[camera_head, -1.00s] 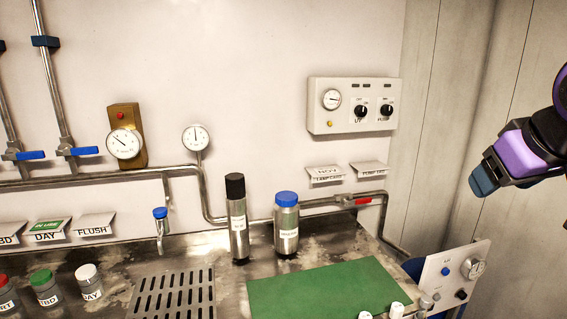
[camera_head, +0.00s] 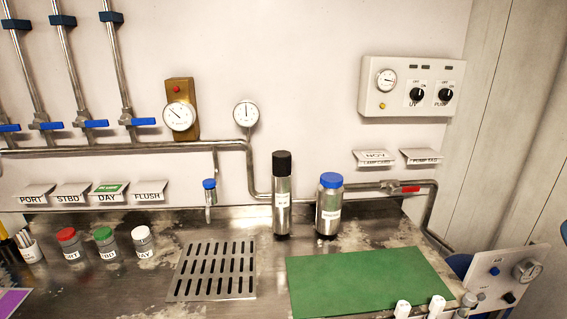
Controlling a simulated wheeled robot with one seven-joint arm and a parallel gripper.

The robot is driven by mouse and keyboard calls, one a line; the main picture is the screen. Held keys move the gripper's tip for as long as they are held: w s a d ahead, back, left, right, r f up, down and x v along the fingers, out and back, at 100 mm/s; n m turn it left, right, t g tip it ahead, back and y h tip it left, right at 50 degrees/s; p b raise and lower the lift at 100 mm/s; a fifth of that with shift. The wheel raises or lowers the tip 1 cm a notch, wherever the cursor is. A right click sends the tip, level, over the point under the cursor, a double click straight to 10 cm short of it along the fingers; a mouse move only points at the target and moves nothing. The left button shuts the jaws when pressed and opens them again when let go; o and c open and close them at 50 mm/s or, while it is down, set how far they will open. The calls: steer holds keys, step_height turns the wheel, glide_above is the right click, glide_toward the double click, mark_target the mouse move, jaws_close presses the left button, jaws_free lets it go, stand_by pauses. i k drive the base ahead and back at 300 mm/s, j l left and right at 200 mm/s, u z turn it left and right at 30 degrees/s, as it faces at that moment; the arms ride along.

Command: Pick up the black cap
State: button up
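The black cap (camera_head: 282,162) sits on top of a tall, slim metal cylinder (camera_head: 282,205) that stands upright on the steel counter, near the back wall. A label is on the cylinder's side. A shorter metal bottle with a blue cap (camera_head: 331,181) stands just to its right, apart from it.
A slotted drain grate (camera_head: 214,271) and a green mat (camera_head: 362,279) lie in front. Small jars with red (camera_head: 66,235), green (camera_head: 103,233) and white (camera_head: 140,232) lids stand left. A pipe (camera_head: 100,150) runs behind, with a blue-topped tap (camera_head: 209,184).

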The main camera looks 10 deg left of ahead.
mark_target(282, 159)
steer(key=i+j+u, duration=0.5)
steer(key=i+j, duration=0.2)
